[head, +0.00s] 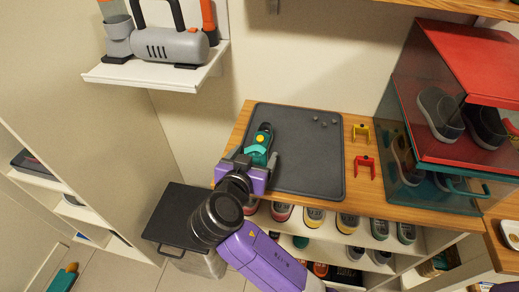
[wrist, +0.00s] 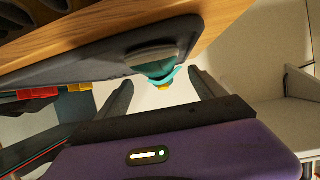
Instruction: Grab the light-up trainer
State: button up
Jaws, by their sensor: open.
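A teal shoe with a dark opening and yellow details (head: 262,138), apparently the light-up trainer, rests on the dark grey mat (head: 310,165) near its left edge. No lit lights can be made out on it. My gripper (head: 256,155) is open at the shoe's near end, with a finger to either side in the head view. In the wrist view the shoe's grey and teal end (wrist: 152,58) shows just beyond and between the open fingertips (wrist: 160,80). I cannot tell whether the fingers touch it. My gripper hides part of the shoe.
The mat lies on a wooden bench top (head: 355,205) with shoe cubbies below. Yellow (head: 361,131) and red (head: 365,166) clips lie right of it. A glass-sided case with a red lid (head: 465,50) stands further right. A black-lidded bin (head: 180,215) stands at left.

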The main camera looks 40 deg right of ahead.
aim_at(256, 152)
jog(key=x, duration=0.4)
jog(key=shift+f, duration=0.1)
jog(key=shift+c, duration=0.5)
jog(key=c, duration=1.3)
